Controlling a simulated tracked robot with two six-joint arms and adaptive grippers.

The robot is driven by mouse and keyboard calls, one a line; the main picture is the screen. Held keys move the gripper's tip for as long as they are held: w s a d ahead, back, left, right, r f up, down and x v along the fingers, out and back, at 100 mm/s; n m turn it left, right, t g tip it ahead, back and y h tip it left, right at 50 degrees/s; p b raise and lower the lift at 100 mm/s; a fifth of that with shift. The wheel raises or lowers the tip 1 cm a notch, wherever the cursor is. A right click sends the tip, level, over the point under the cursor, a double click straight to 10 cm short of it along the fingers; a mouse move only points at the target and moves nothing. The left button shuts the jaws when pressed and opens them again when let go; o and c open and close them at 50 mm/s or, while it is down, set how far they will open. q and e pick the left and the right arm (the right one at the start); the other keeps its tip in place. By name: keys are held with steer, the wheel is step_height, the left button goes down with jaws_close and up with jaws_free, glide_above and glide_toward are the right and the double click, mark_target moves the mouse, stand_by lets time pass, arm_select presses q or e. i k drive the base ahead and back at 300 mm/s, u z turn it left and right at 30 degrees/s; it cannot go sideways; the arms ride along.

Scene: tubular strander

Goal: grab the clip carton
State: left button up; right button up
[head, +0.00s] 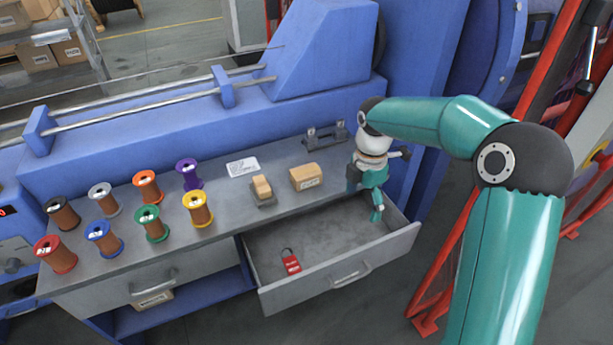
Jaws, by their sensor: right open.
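A small tan carton with a label (306,177) sits on the grey workbench top, near its front edge above the open drawer. It looks like the clip carton, though its print is too small to read. My right gripper (376,206) is to the right of the carton, pointing down over the right end of the drawer. It is open, apart from the carton, and nothing shows between its fingers. My left gripper is out of view.
The open drawer (390,241) holds a red padlock-shaped tag (291,262). A tan-topped block (262,188) stands left of the carton, with several wire spools further left. A metal bracket (326,136) stands behind. Another carton (152,299) lies on the lower shelf.

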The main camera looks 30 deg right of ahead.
mark_target(308, 175)
steer(key=i, duration=0.9)
steer(key=u, duration=0.05)
